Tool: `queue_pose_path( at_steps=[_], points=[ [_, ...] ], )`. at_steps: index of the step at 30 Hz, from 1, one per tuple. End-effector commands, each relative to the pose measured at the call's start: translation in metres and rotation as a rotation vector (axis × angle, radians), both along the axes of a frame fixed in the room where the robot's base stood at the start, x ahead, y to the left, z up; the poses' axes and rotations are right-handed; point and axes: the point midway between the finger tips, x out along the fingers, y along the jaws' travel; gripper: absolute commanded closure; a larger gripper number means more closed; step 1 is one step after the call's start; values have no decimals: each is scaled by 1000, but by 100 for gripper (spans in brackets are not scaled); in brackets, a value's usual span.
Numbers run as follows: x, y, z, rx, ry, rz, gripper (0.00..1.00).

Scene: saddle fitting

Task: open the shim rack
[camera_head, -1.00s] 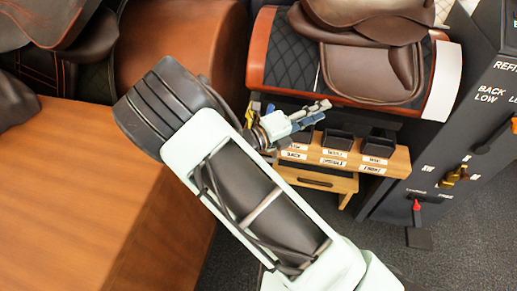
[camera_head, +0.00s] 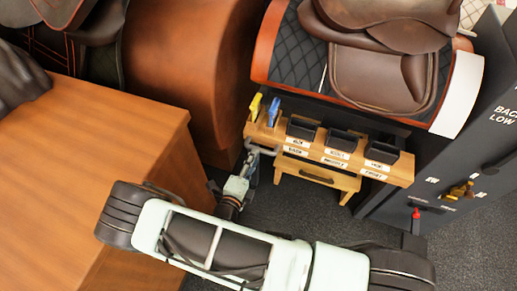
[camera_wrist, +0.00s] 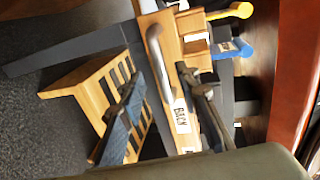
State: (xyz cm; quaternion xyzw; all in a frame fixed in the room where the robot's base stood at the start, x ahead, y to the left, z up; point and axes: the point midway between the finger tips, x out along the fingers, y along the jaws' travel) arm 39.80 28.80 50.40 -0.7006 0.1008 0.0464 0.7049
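The shim rack appears to be the small wooden stand (camera_head: 345,158) below the saddle, with black bins along its top and labels on its front. In the wrist view, a curved metal bar handle (camera_wrist: 157,60) stands on the wooden front, beside a label reading BACK. A slotted wooden part (camera_wrist: 88,90) shows left of it. My gripper (camera_head: 252,164) is at the stand's left end. In the wrist view its fingers (camera_wrist: 164,84) are apart, with the bar just beyond them; contact is not visible.
A yellow tool (camera_head: 255,106) and a blue tool (camera_head: 273,110) stand at the rack's left end. A large wooden block (camera_head: 95,185) is at left. A dark panel with levers (camera_head: 455,160) is at right. Grey floor (camera_head: 305,215) is open before the rack.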

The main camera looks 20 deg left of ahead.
Motion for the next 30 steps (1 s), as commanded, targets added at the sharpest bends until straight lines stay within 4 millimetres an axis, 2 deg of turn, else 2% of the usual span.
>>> queue_pose_path(
  at_steps=[3,9,13,21,30],
  points=[
    [23,-3,-7,0,-1,-3,70],
    [48,-4,-11,0,-1,-2,70],
    [55,-5,-12,0,0,-1,70],
    [57,-5,-12,0,0,-1,70],
    [56,-5,-12,0,0,-1,100]
  ],
)
